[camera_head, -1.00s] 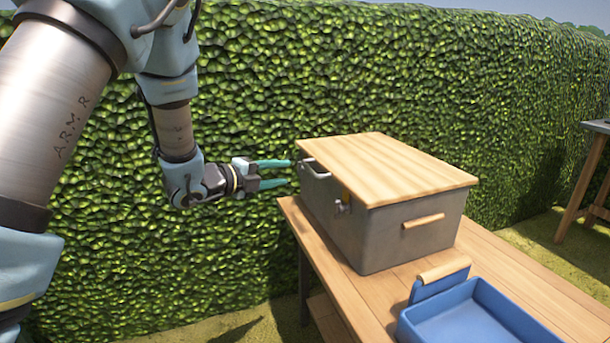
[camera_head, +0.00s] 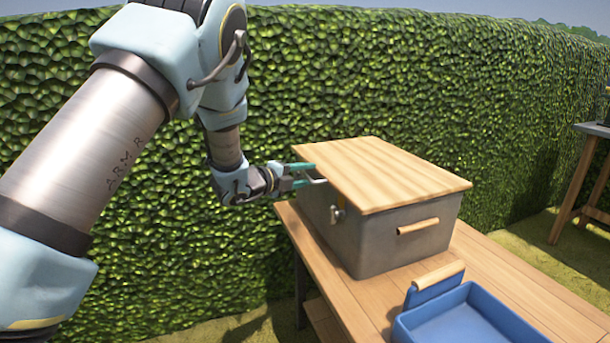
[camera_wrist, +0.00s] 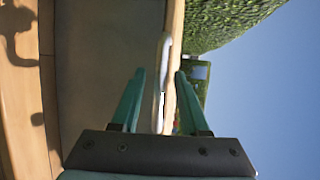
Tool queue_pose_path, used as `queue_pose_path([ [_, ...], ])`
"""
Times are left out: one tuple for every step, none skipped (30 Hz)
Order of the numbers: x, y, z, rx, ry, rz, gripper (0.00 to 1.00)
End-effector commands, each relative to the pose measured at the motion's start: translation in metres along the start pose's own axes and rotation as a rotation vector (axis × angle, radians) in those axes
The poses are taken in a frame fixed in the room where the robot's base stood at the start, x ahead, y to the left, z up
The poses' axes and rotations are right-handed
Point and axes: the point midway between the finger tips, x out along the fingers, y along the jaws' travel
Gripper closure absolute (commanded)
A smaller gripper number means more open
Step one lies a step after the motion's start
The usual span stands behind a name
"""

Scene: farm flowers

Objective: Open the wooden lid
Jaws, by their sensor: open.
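The wooden lid (camera_head: 385,172) lies flat and closed on top of a grey metal box (camera_head: 385,242). A metal handle (camera_wrist: 162,75) stands out from the box's near-left side, by the lid's edge (camera_wrist: 175,40). My gripper (camera_head: 305,174) is at that side, level with the lid's left edge. In the wrist view my gripper's green fingers (camera_wrist: 158,80) are open, one on each side of the handle. I cannot tell whether either finger touches it. A metal latch (camera_head: 337,214) shows on the box's front-left face.
The box stands on a wooden table (camera_head: 350,305). A blue tray (camera_head: 450,315) with a wooden grip lies in front of it on the right. A tall hedge (camera_head: 450,80) runs behind. Another table (camera_head: 577,185) stands at the far right.

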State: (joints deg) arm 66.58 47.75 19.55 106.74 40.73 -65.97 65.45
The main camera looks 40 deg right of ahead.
Motion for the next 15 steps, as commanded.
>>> queue_pose_path([
  [-0.0001, 0.0001, 0.0000, 0.000, 0.000, 0.000, 0.55],
  [-0.0002, 0.0001, 0.0000, 0.000, 0.000, 0.000, 0.56],
  [-0.0002, 0.0001, 0.0000, 0.000, 0.000, 0.000, 0.61],
  [-0.0003, 0.0001, 0.0001, 0.000, 0.000, 0.000, 0.64],
  [-0.0003, 0.0001, 0.0001, 0.000, 0.000, 0.000, 0.68],
  [-0.0003, 0.0001, 0.0001, 0.000, 0.000, 0.000, 0.72],
  [-0.0004, 0.0000, 0.0001, 0.000, 0.000, 0.000, 0.76],
  [-0.0004, 0.0001, 0.0001, 0.000, 0.000, 0.000, 0.79],
  [-0.0004, 0.0000, 0.0001, 0.000, 0.000, 0.000, 0.83],
  [-0.0004, 0.0001, 0.0001, -0.001, 0.000, 0.000, 0.87],
  [-0.0004, 0.0001, 0.0001, -0.001, 0.000, 0.000, 0.90],
  [-0.0005, 0.0000, 0.0002, 0.000, 0.000, 0.000, 0.95],
  [-0.0005, 0.0001, 0.0002, -0.001, 0.000, 0.000, 0.98],
  [-0.0005, 0.0001, 0.0002, -0.001, 0.000, 0.000, 1.00],
  [-0.0005, 0.0001, 0.0002, -0.001, 0.000, 0.000, 1.00],
])
